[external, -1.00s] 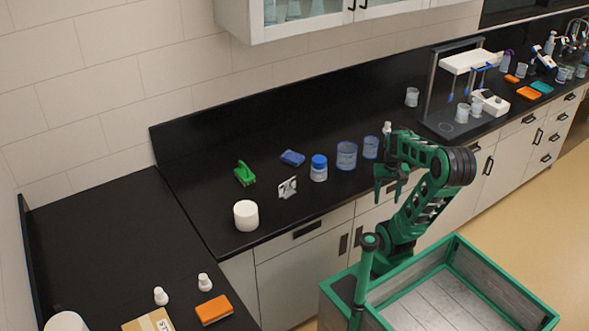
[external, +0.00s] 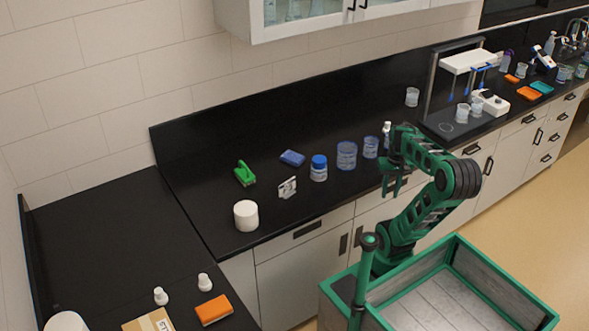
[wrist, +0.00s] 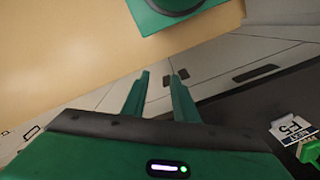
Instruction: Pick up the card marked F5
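The white card marked F5 (external: 287,187) stands on the black counter near its front edge. It sits between the white cylinder and the blue-capped jar. My gripper (external: 390,186) is in front of the counter, well to the right of the card. In the wrist view my gripper (wrist: 159,76) has its two fingers apart with nothing between them.
Around the card are a green brush (external: 244,174), a blue sponge (external: 292,158), the white cylinder (external: 246,216) and the blue-capped jar (external: 319,168). Blue-tinted beakers (external: 346,155) stand farther right.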

